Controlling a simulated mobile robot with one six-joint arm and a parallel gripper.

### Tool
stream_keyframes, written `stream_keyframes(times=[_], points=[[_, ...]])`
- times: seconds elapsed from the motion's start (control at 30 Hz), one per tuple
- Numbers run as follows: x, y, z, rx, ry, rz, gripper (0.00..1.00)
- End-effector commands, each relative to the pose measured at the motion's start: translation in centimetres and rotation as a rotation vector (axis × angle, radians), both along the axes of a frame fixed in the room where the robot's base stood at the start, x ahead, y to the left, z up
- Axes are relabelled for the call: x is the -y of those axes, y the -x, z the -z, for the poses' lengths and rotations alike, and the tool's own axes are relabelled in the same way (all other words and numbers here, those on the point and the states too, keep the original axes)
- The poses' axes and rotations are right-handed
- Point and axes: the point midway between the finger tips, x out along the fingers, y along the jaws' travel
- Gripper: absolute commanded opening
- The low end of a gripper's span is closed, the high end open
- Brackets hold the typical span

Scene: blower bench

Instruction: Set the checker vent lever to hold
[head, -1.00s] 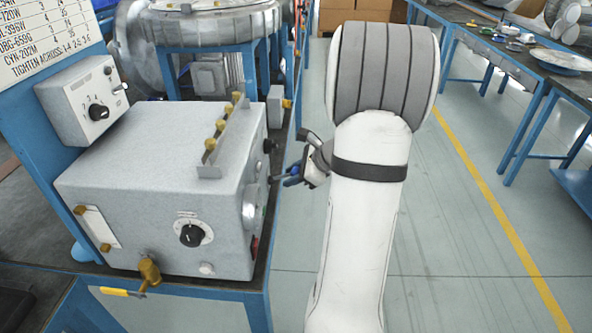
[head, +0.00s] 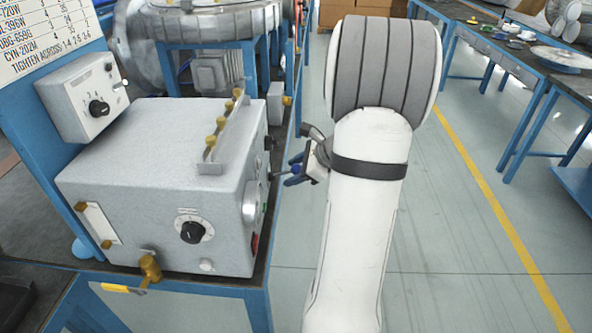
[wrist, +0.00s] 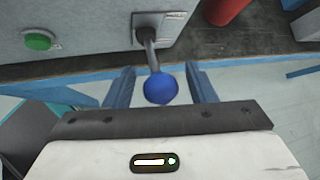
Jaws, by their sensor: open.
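The checker is a grey speckled box (head: 150,180) on the bench. In the wrist view, a bent metal lever (wrist: 151,50) with a blue ball knob (wrist: 160,88) comes out of a plate on the box's side. My gripper (wrist: 160,85) is open, with one blue finger on each side of the ball. I see gaps between the ball and both fingers. In the head view my gripper (head: 290,175) is at the box's right side, and my arm hides part of it. I cannot read any position marks by the lever.
A green button (wrist: 38,40) is on the same side of the box. A red cylinder (wrist: 225,8) stands near the lever. A yellow-handled valve (head: 150,270) sticks out at the box's front. The aisle floor (head: 450,240) on the right is clear.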

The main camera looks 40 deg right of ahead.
Motion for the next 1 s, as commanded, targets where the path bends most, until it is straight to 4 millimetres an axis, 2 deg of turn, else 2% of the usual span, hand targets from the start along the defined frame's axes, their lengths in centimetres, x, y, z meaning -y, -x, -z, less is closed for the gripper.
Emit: stream_keyframes(times=[0.2, 0.4, 1.0], points=[[1.6, 2.5, -2.8, 0.001, 0.002, 0.004, 0.51], [2.4, 4.0, -4.3, 0.000, -0.001, 0.003, 0.51], [2.5, 4.3, -4.5, -0.001, -0.001, 0.001, 0.51]])
